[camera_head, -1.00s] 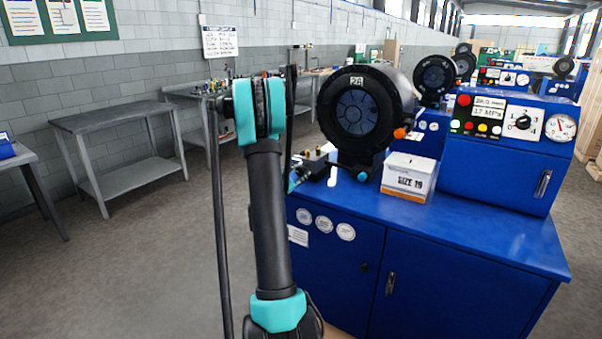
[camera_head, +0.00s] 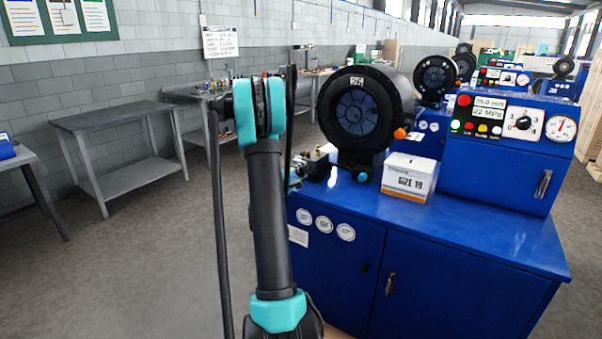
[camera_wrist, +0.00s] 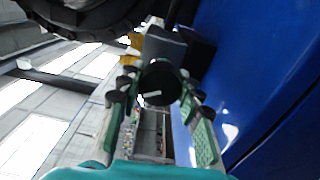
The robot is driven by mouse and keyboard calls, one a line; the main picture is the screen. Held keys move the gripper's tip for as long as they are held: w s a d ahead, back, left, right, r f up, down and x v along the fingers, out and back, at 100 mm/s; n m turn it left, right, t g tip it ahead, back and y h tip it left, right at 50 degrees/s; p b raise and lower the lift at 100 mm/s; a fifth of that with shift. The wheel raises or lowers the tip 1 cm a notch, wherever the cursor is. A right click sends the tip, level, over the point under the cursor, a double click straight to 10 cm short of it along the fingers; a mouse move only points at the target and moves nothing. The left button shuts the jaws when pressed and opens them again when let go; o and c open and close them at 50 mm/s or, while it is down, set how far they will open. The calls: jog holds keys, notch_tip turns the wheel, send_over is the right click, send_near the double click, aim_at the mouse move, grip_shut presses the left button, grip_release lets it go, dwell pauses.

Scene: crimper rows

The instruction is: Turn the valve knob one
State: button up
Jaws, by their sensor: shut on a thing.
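In the wrist view a round black knob (camera_wrist: 159,84) with a short white mark sits between the two green-padded fingers of my gripper (camera_wrist: 157,96). The fingers touch it from both sides and are shut on it. A small valve block with brass fittings (camera_head: 318,160) shows just right of my arm, beside the black crimper head (camera_head: 362,112). The control box has a pressure display (camera_head: 489,113) that seems to read 22 MPa, and a round gauge (camera_head: 560,128).
The blue cabinet (camera_head: 470,236) carries the crimper and a white box marked size 19 (camera_head: 408,177). The crimper head stands close to my gripper. A grey metal table (camera_head: 115,119) stands at the left. The floor between is clear.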

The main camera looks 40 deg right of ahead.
jog(key=shift+m, duration=0.6)
jog(key=shift+s, duration=0.1)
jog(key=o, duration=1.2)
jog(key=shift+c, duration=0.2)
jog(key=v, duration=1.2)
